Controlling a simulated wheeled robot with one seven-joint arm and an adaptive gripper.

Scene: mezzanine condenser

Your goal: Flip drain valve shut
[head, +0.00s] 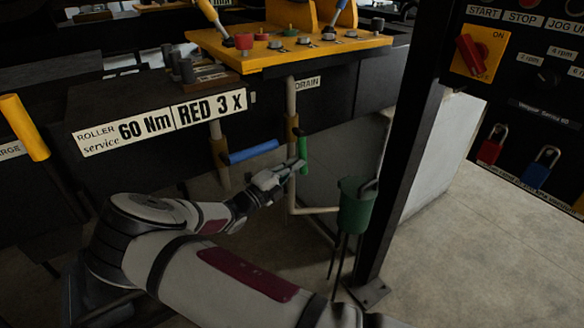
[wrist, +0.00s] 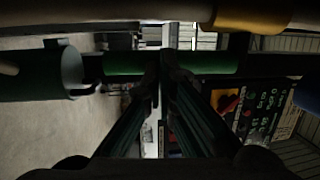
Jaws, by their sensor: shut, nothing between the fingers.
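The drain valve has a brass-coloured body (head: 291,128) on a vertical pipe under the DRAIN label (head: 307,83). Its green handle (head: 303,150) hangs down beside the pipe, roughly in line with it. My gripper (head: 296,166) is at the lower part of the handle, with its fingers shut together and nothing held. In the wrist view, the green handle (wrist: 207,63) runs across behind my gripper's fingertips (wrist: 160,72), which hide its middle. I cannot tell whether they touch it. The valve body (wrist: 250,15) shows at the top of that view.
A second valve with a blue handle (head: 250,152) stands out level to the left. A green funnel-like container (head: 356,205) on legs is right of the drain pipe, beside a black post (head: 400,150). A yellow shelf (head: 290,48) overhangs above. Open floor (head: 480,240) lies right.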

